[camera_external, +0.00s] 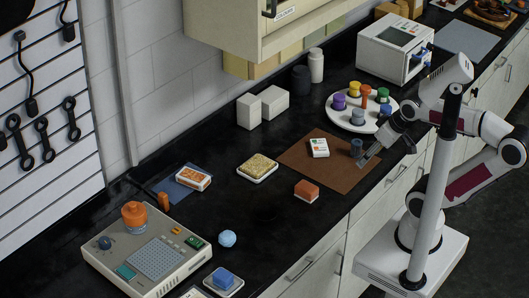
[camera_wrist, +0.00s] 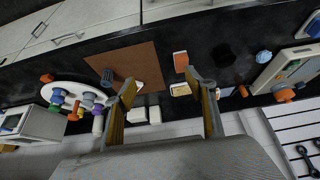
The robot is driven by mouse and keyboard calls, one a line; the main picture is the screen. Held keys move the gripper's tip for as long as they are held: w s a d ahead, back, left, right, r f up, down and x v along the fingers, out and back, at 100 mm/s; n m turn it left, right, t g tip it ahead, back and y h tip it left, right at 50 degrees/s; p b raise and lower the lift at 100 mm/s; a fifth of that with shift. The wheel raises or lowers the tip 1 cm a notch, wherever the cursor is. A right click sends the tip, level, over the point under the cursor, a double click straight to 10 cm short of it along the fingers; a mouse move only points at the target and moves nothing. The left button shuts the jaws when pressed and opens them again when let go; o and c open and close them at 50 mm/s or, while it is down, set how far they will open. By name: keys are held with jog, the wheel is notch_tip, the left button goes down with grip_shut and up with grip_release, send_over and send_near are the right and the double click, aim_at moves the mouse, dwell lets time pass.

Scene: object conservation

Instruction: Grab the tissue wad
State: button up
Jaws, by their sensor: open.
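The tissue wad appears to be the pale blue crumpled ball (camera_external: 227,238) on the black counter, just right of the beige console. It also shows in the wrist view (camera_wrist: 264,57), at the right, well outside my fingers. My gripper (camera_external: 367,158) is over the right part of the brown mat, far from the wad. In the wrist view my gripper (camera_wrist: 167,88) has its two fingers spread wide apart, with nothing held between them.
A dark blue cup (camera_external: 357,147) stands close to my gripper on the brown mat (camera_external: 330,180). An orange-brown block (camera_external: 306,191) and a sponge tray (camera_external: 257,168) lie between gripper and wad. The console (camera_external: 150,260) and a blue sponge (camera_external: 223,277) flank the wad.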

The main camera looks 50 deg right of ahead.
jog(key=shift+w, duration=0.15)
jog(key=w+a+f+n+t+y, duration=0.1)
jog(key=w+a+f+n, duration=0.15)
jog(key=w, duration=0.45)
jog(key=w+a+f+n+t+y, duration=0.1)
jog(key=w+a+f+t, duration=0.1)
jog(key=w+a, duration=0.35)
jog(key=w+a+f+n+t, duration=0.1)
jog(key=w+a+f+n, duration=0.1)
jog(key=w, duration=0.7)
jog(key=n+g+y, duration=0.2)
jog(key=n+y, duration=0.4)
jog(key=y, duration=0.3)
send_near(227, 238)
jog(key=shift+w+d, duration=0.8)
jog(key=shift+d, duration=0.2)
jog(key=shift+s+a+f+y, duration=0.1)
jog(key=shift+s+a+y, duration=0.1)
jog(key=shift+a+y, duration=0.1)
jog(key=shift+x, duration=1.3)
jog(key=shift+w+f, duration=0.1)
jog(key=shift+w, duration=0.05)
